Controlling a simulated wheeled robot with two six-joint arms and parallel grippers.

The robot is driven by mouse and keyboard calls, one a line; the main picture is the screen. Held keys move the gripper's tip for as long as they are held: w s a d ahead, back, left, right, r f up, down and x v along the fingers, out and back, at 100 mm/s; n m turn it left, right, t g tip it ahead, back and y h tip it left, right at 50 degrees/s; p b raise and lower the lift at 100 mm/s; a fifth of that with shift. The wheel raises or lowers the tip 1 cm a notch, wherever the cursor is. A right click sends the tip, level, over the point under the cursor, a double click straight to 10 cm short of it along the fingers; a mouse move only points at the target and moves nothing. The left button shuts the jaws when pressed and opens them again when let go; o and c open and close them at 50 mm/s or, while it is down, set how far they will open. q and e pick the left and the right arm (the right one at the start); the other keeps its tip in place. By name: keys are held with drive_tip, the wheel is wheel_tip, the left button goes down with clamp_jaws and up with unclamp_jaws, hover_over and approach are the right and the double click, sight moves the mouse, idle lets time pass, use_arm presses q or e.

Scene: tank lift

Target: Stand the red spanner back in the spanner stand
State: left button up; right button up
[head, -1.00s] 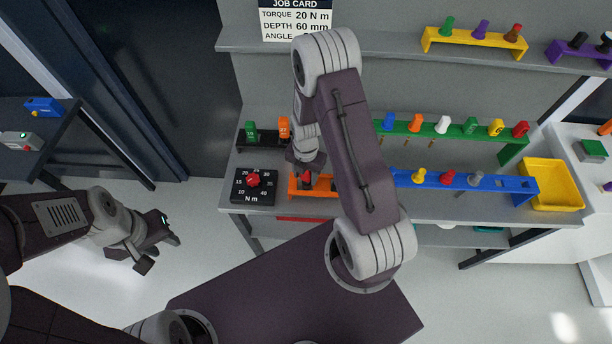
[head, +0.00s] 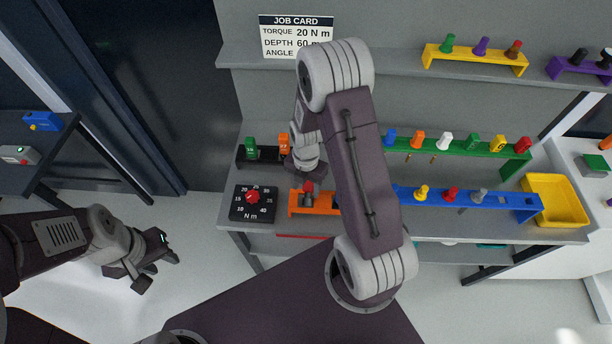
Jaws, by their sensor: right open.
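A red-topped tool (head: 308,186) stands upright in the orange stand (head: 325,203) on the bench; I take this for the red spanner in its stand, though its shape is too small to confirm. My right gripper (head: 305,178) is open, just above and behind the red top, and looks apart from it. My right forearm hides the orange stand's right end. My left gripper (head: 158,273) is open and empty over the floor at the left, far from the bench.
A black dial box (head: 253,204) sits left of the orange stand. A black stand (head: 268,155) is behind it. Green (head: 468,147) and blue (head: 510,199) stands with several tools lie to the right, by a yellow bin (head: 556,200). A shelf (head: 380,62) runs above.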

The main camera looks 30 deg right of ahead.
sight(306, 196)
wheel_tip(306, 196, up, 8)
drive_tip(key=shift+r, duration=0.1)
idle(0.4)
drive_tip(key=s+a+m+b, duration=0.2)
drive_tip(key=s+m, duration=0.2)
drive_tip(key=m, duration=0.8)
drive_tip(key=s+a+f+m+t+b, duration=0.1)
drive_tip(key=s+a+m+b, duration=0.2)
drive_tip(key=m, duration=1)
drive_tip(key=shift+s+a+f+m, duration=0.2)
drive_tip(key=shift+s+m, duration=0.1)
drive_tip(key=shift+s, duration=0.6)
